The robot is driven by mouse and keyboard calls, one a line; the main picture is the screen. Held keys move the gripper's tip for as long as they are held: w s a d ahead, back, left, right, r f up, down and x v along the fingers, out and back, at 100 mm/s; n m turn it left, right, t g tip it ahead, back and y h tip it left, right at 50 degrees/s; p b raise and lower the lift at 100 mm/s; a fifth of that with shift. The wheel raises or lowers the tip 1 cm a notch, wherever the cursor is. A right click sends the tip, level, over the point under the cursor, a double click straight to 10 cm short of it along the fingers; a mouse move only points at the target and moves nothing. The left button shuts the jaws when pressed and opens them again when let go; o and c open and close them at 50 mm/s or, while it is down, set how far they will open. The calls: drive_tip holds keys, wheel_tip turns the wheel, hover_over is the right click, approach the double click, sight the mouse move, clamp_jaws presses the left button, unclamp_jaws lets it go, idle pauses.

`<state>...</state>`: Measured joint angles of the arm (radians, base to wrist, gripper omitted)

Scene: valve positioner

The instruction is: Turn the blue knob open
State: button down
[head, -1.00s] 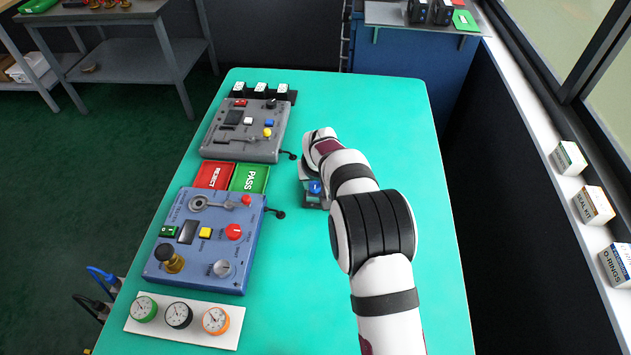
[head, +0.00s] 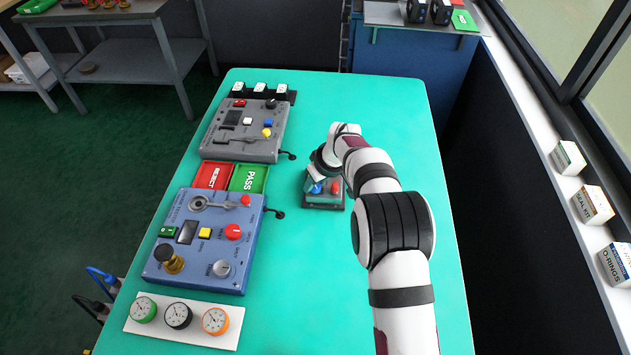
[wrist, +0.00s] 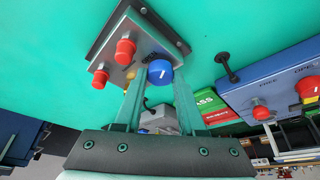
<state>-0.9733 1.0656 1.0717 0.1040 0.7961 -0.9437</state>
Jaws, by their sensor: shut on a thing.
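A small grey valve box (head: 325,203) stands on the mat near the middle of the table. The blue knob (head: 316,188) shows on its left side in the head view, partly covered by my gripper (head: 316,180). In the wrist view the blue knob (wrist: 160,71) lies between the tips of my gripper's two fingers (wrist: 160,80), at one end of the box (wrist: 138,42). My gripper is shut on the blue knob. The knob's pointer and markings are too small or hidden to read.
Red knobs (wrist: 125,52) sit on the same box beside the blue one. A blue panel (head: 205,240), a grey panel (head: 245,130), red and green trays (head: 249,178) and a gauge board (head: 184,321) lie to the left.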

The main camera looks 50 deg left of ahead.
drive_tip(key=n+g, duration=0.1)
drive_tip(key=n, duration=0.3)
drive_tip(key=shift+w+g, duration=0.1)
drive_tip(key=shift+g, duration=0.3)
drive_tip(key=shift+n+g+h, duration=0.4)
drive_tip(key=shift+n+g, duration=0.2)
drive_tip(key=shift+n, duration=1.2)
drive_tip(key=c, duration=0.8)
unclamp_jaws()
drive_tip(key=shift+o, duration=0.2)
